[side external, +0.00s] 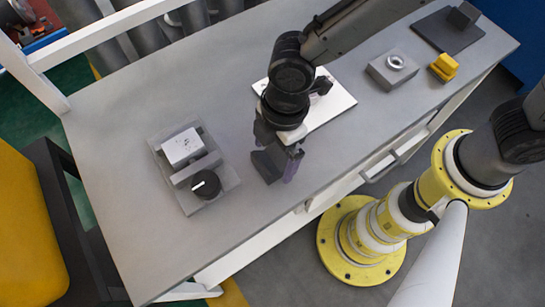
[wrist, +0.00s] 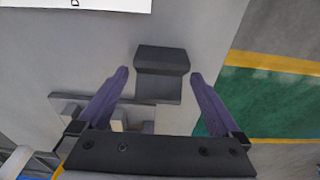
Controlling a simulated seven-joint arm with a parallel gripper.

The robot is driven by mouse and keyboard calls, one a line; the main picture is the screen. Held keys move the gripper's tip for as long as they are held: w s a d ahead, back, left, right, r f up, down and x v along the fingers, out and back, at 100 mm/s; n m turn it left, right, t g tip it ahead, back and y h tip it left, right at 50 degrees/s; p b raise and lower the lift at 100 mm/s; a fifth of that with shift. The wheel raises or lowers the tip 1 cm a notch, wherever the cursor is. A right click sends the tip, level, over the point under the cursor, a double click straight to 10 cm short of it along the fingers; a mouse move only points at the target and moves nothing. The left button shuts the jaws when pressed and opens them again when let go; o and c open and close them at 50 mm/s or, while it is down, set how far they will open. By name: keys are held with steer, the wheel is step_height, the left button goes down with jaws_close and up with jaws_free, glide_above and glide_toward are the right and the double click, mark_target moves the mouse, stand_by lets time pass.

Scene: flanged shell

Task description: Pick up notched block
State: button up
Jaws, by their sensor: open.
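A dark grey block (side external: 266,166) with a stepped shape, which looks like the notched block, sits on the grey table near its front edge. In the wrist view this block (wrist: 162,60) lies ahead of and between the fingertips, with a lighter grey lower part toward me. My gripper (side external: 278,160) is right at the block in the side view and partly covers it. In the wrist view my gripper (wrist: 160,74) has its two purple fingers apart, one on either side of the block, with visible gaps. Whether the fingers reach down to its height is unclear.
A grey fixture (side external: 229,178) with a white box (side external: 183,147) and a black knob (side external: 206,185) stands left. A white sheet (side external: 337,100) lies behind my gripper. A grey block with a ring (side external: 393,69), a yellow block (side external: 443,67) and a dark plate (side external: 447,38) are far right.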

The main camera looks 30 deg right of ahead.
steer(key=shift+a+f, duration=0.1)
steer(key=shift+f, duration=0.65)
jaws_close()
steer(key=shift+a+r, duration=0.1)
steer(key=shift+r, duration=0.1)
